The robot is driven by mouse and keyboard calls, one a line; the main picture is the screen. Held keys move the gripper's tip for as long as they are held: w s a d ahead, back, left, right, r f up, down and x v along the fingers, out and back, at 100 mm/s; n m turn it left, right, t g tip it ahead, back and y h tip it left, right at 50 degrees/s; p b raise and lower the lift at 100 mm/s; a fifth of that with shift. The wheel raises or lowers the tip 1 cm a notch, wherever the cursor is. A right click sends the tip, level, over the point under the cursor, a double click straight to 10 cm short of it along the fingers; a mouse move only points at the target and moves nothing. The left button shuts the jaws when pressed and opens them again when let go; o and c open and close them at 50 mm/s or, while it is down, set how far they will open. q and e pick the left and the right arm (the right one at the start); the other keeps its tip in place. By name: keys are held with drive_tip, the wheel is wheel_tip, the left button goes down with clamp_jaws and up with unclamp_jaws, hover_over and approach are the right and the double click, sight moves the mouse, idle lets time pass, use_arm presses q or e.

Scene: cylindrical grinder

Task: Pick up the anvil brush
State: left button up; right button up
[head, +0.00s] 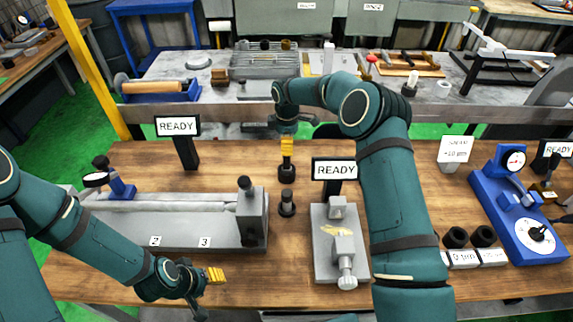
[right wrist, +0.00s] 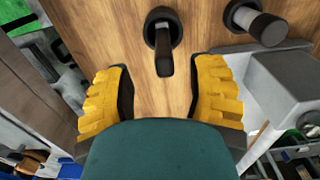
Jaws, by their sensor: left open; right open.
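A small dark upright piece on a round black base, apparently the anvil brush (head: 287,173), stands on the wooden bench. In the right wrist view the brush (right wrist: 164,40) lies ahead, centred between the two yellow fingers. My right gripper (head: 287,148) is open and empty just above it. The fingers are apart on both sides, not visibly touching it. A second dark post on a round base (head: 287,205) stands just nearer; it also shows in the right wrist view (right wrist: 258,22). My left gripper (head: 215,274) is open and empty at the front left.
The grey grinder bed (head: 180,230) with its end block lies to the left of the brush. A grey fixture (head: 325,262) stands nearer right, behind it a READY sign (head: 334,170). A blue gauge stand (head: 515,215) is far right. Bare wood surrounds the brush.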

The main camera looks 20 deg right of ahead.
hover_over(287, 169)
drive_tip(key=w, duration=0.1)
drive_tip(key=shift+d+f, duration=0.1)
drive_tip(key=shift+f, duration=2.65)
clamp_jaws()
